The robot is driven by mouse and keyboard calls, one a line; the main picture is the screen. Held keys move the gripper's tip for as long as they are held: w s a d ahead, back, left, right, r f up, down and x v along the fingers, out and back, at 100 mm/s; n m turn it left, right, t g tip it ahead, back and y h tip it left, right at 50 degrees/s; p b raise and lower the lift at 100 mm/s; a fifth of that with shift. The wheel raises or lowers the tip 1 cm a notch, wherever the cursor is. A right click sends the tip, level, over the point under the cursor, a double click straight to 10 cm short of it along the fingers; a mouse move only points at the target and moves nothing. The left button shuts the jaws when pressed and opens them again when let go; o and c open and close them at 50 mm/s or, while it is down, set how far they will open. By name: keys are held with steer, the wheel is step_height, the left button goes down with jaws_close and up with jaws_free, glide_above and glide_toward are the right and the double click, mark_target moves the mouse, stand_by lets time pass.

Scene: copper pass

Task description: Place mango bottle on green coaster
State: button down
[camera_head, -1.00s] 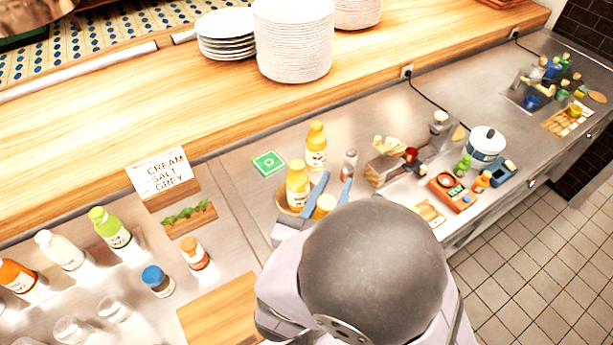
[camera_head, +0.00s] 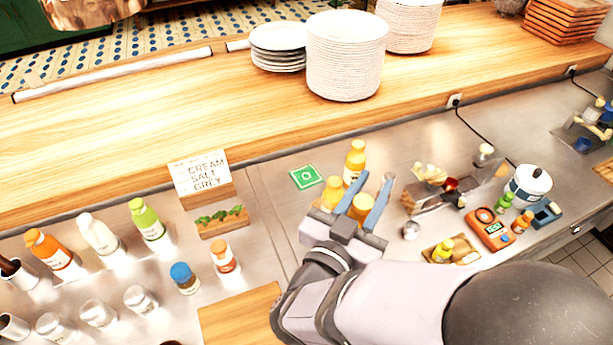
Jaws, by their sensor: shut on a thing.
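The green coaster (camera_head: 306,177) is a flat green square with a pale mark, lying bare on the steel counter. My gripper (camera_head: 376,190) is to its right and nearer the camera, with two blue fingers. The fingers are shut on a yellow-orange bottle (camera_head: 362,206), apparently the mango bottle. Only its upper part shows; the gripper hides its base, and I cannot tell whether it touches the counter. Two similar yellow bottles stand close by: one (camera_head: 355,158) behind the fingers, one (camera_head: 331,193) just left of them. No mango label is readable.
A sign block (camera_head: 203,178) and a herb tray (camera_head: 222,221) stand left of the coaster. Several sauce bottles (camera_head: 150,222) are farther left. A pot (camera_head: 528,184) and an orange scale (camera_head: 490,229) stand right. Stacked plates (camera_head: 346,60) sit on the wooden shelf.

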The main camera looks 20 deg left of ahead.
steer(key=w+a+f+n+y+b, duration=0.3)
steer(key=w+a+y+b, duration=0.25)
steer(key=w+a, duration=1)
steer(key=w+a+r+n+g+y+b, duration=0.1)
steer(key=w+a+r+n+y+b, duration=0.1)
steer(key=w+a+b, duration=0.3)
steer(key=w+a+r+n+y+b, duration=0.1)
steer(key=w+a+y, duration=0.1)
steer(key=w+a, duration=0.35)
step_height(320, 180, down, 14)
steer(key=w+d+p, duration=0.1)
steer(key=d, duration=0.1)
steer(key=shift+w+f+p, duration=0.25)
steer(key=shift+w+p, duration=0.1)
steer(key=shift+p, duration=0.05)
steer(key=shift+f, duration=0.1)
steer(key=shift+f, duration=0.15)
steer(key=c, duration=1.4)
jaws_free()
